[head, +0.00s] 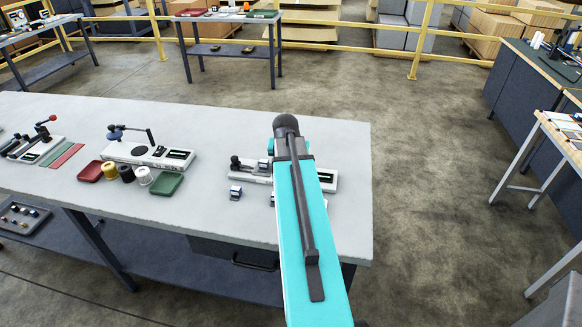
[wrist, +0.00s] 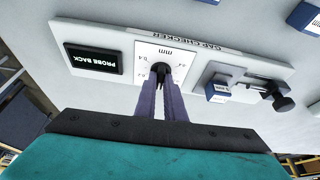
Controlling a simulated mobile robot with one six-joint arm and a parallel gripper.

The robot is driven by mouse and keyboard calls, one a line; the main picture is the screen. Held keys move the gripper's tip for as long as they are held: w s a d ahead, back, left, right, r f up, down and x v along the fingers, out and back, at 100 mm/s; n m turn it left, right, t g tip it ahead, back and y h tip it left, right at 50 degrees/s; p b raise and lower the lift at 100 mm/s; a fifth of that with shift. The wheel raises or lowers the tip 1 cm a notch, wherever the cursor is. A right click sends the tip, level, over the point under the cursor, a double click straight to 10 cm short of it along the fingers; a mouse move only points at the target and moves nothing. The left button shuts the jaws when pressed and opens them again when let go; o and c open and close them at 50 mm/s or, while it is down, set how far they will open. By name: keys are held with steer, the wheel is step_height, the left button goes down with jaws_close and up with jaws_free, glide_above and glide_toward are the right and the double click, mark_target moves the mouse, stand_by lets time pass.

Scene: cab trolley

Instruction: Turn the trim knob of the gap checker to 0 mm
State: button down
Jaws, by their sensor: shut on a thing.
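The gap checker is a pale bar-shaped device. In the wrist view its base (wrist: 115,37) appears upside down, with a white dial plate marked "mm" (wrist: 165,50) and a dark display reading "PROBE BACK" (wrist: 92,60). The black trim knob (wrist: 159,68) sits at the dial plate. My gripper (wrist: 161,82) has its two grey-purple fingers closed on the knob. The fingers cover the lower dial, and I cannot tell the knob's exact setting. In the head view the gap checker (head: 251,180) lies at the bench's right end; my arm hides the knob and gripper.
A blue-and-white block (wrist: 217,91) sits on the checker beside a black probe (wrist: 283,97). Another block (wrist: 303,16) lies on the bench nearby. The grey bench (head: 225,140) also bears a second device (head: 150,154), a red tray (head: 90,172) and a green tray (head: 166,184).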

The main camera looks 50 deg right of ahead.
stand_by(0.4)
steer(key=c, duration=1.8)
jaws_free()
steer(key=shift+c, duration=0.2)
steer(key=shift+r, duration=0.1)
steer(key=b+v, duration=0.3)
steer(key=v, duration=1)
steer(key=shift+a+r, duration=0.15)
steer(key=shift+r, duration=0.1)
